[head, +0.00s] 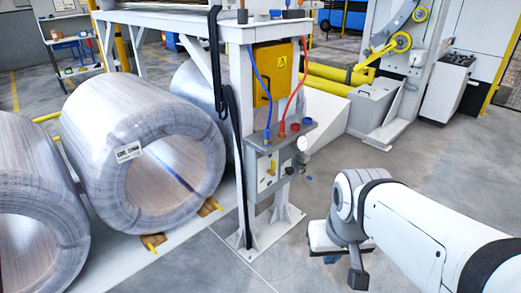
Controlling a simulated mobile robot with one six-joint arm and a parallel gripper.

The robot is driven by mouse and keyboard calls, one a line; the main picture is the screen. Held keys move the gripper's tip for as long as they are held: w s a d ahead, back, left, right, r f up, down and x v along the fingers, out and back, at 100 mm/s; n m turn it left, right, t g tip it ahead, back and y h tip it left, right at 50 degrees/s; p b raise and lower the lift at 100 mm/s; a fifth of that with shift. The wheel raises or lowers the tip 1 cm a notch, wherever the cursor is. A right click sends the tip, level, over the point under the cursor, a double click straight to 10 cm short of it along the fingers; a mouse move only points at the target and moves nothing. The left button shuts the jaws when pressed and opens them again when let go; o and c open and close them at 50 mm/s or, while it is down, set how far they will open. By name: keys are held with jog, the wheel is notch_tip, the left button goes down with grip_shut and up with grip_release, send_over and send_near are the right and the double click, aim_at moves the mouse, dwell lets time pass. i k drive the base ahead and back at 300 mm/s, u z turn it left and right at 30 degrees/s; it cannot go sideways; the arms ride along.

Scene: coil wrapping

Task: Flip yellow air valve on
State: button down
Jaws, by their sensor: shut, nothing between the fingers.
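The yellow air valve (272,168) is a small yellow handle on the front of a grey control box (262,185) on the white post. The handle looks roughly upright, but it is too small to tell its exact setting. My gripper (357,276) is at the lower middle right, pointing down, to the right of the box and apart from it. It is shut and empty; its fingers show only as a small dark shape below my white wrist.
A blue hose (267,105) and a red hose (291,95) run down to the box top. A yellow cabinet (272,75) is above. A round gauge (302,143) sticks out at right. Wrapped coils (95,130) fill the left. The floor between box and arm is clear.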

aim_at(271, 171)
jog(key=u, duration=0.35)
jog(key=k, duration=1)
jog(key=i, duration=0.75)
jog(key=z, duration=0.35)
jog(key=i, duration=1.25)
jog(key=u, duration=0.75)
